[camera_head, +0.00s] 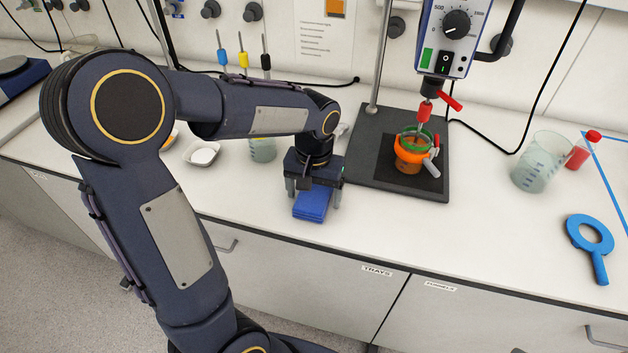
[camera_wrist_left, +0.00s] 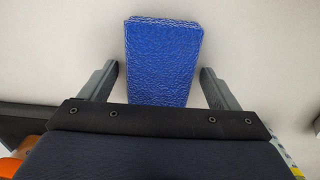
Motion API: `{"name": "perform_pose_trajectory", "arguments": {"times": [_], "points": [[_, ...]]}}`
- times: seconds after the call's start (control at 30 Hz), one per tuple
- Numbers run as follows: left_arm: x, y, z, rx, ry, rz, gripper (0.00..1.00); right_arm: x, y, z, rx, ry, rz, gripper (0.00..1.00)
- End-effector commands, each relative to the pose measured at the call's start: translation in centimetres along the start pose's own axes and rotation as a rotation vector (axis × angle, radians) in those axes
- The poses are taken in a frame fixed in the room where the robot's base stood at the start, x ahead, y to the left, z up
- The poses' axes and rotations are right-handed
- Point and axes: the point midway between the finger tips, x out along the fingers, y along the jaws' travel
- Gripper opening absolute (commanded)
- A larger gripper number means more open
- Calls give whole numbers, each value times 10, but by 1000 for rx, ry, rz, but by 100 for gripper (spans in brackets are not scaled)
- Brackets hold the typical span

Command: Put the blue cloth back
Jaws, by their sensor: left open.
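The blue cloth (camera_head: 311,205) is folded into a small rectangular pad and lies on the white bench near its front edge. My left gripper (camera_head: 313,200) is above it, pointing down, with its fingers open on either side of the cloth. In the left wrist view the cloth (camera_wrist_left: 162,60) lies between the two fingers (camera_wrist_left: 158,82), with a gap on each side. Part of the cloth is hidden by the gripper body. My right gripper is not in view.
A stirrer stand on a black base (camera_head: 430,188) with an orange vessel (camera_head: 408,160) is right of the gripper. A beaker (camera_head: 541,162), a red-capped bottle (camera_head: 583,150) and a blue ring tool (camera_head: 590,237) are further right. A white dish (camera_head: 203,153) and beaker (camera_head: 263,149) are left.

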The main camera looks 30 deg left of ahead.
Motion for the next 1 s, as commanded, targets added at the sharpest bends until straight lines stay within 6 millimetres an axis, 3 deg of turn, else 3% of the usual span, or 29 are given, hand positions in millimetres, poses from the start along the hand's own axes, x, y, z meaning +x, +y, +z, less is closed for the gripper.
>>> {"name": "perform_pose_trajectory", "arguments": {"times": [0.5,0.73,0.87,1.0], "points": [[-99,0,-1,0,5,2,83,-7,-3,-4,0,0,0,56],[-120,-1,2,2,5,7,83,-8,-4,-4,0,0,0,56],[-123,-9,26,17,40,71,83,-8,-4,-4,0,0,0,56],[-116,-16,78,50,135,205,83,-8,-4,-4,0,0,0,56]]}}
